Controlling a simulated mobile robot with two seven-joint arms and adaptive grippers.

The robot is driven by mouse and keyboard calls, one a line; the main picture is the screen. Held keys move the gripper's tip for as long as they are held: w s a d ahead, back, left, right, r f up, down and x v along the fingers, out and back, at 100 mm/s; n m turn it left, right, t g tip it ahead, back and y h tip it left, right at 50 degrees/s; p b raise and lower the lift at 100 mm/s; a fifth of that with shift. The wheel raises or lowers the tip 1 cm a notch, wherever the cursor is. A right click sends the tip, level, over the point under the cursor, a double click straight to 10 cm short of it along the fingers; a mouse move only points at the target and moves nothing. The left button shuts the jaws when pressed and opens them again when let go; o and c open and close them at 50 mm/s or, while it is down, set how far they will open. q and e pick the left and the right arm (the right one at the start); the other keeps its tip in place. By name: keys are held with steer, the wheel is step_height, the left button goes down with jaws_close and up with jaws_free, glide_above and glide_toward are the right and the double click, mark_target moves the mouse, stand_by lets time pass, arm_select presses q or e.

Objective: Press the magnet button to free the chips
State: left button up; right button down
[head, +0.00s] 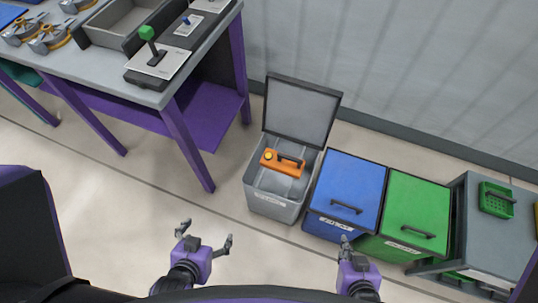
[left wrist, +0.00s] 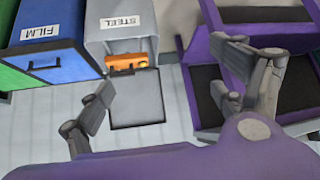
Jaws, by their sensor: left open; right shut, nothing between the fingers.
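The orange magnet (head: 283,163) with a dark handle rests in the open grey bin (head: 268,205), labelled STEEL in the left wrist view. A yellow round button (head: 268,155) shows at the magnet's left end. The magnet also shows in the left wrist view (left wrist: 124,62). No chips can be made out. My left gripper (head: 205,236) is open and empty, in front of and to the left of the grey bin, apart from it. My right gripper (head: 346,243) is shut and empty, near the front of the blue bin.
The grey bin's lid (head: 300,112) stands open. A closed blue bin (head: 350,180) labelled FILM and a closed green bin (head: 415,210) stand to its right. A purple-legged workbench (head: 150,92) with a green-knobbed lever (head: 147,34) is at upper left. Floor before the bench is clear.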

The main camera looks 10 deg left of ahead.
arm_select(q)
steer(key=shift+w+d+r, duration=0.1)
steer(key=shift+w+d, duration=0.1)
steer(key=shift+w, duration=0.05)
steer(key=shift+c, duration=0.4)
